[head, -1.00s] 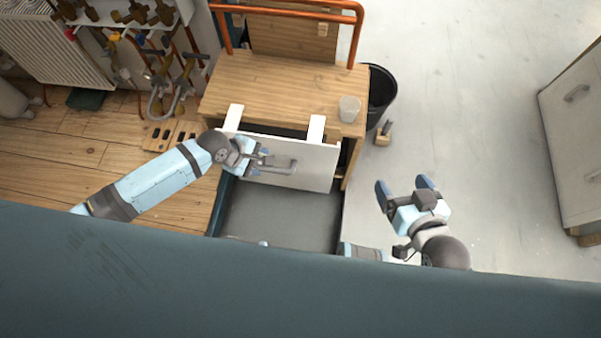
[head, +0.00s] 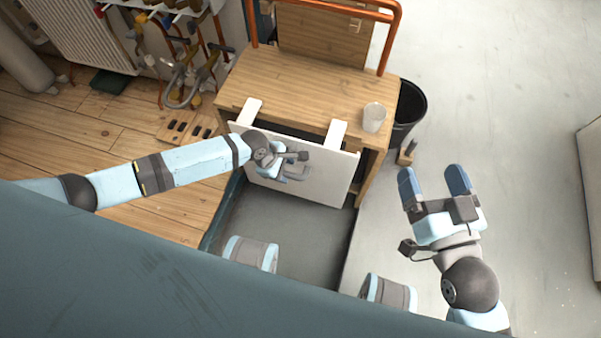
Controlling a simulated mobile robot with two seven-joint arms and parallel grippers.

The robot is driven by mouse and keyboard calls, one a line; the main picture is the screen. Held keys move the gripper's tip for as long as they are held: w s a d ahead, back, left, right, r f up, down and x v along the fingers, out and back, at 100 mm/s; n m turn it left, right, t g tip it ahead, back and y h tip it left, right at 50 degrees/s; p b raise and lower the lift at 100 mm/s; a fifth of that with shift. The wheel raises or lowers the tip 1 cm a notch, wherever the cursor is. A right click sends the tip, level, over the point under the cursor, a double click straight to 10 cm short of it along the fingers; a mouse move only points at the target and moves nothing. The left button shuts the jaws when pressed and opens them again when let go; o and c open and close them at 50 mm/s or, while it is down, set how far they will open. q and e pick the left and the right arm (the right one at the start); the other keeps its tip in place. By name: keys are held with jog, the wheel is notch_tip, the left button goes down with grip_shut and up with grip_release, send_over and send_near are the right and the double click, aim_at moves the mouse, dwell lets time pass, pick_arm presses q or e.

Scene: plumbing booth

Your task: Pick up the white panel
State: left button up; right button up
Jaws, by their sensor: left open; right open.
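The white panel (head: 325,180) stands upright against the front of the wooden bench, with two white strips at its top edge reaching onto the bench top. A grey handle shows on its front, partly hidden by my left gripper. My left gripper (head: 296,168) is open at the panel's front, near the handle; I cannot tell whether it touches it. My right gripper (head: 433,182) is open and empty over the pale floor, to the right of the panel and apart from it.
The wooden bench (head: 300,88) carries a clear cup (head: 374,117) at its right edge and a copper pipe frame (head: 398,35) behind. A black bin (head: 410,105) and a small wooden block with a dark top (head: 405,153) stand right of the bench.

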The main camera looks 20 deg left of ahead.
aim_at(292, 175)
pick_arm(q)
jog(key=b+x, duration=0.2)
jog(key=x, duration=0.2)
jog(key=shift+w+d+f, duration=0.1)
jog(key=shift+f, duration=0.2)
pick_arm(e)
jog(key=shift+s+a+r+t+y, duration=0.1)
jog(key=shift+a+r+t+y, duration=0.2)
jog(key=shift+r+y, duration=0.25)
jog(key=shift+a+r+t+y, duration=0.3)
jog(key=shift+r+y, duration=0.05)
jog(key=shift+r, duration=0.3)
pick_arm(q)
grip_shut()
jog(key=shift+r, duration=0.1)
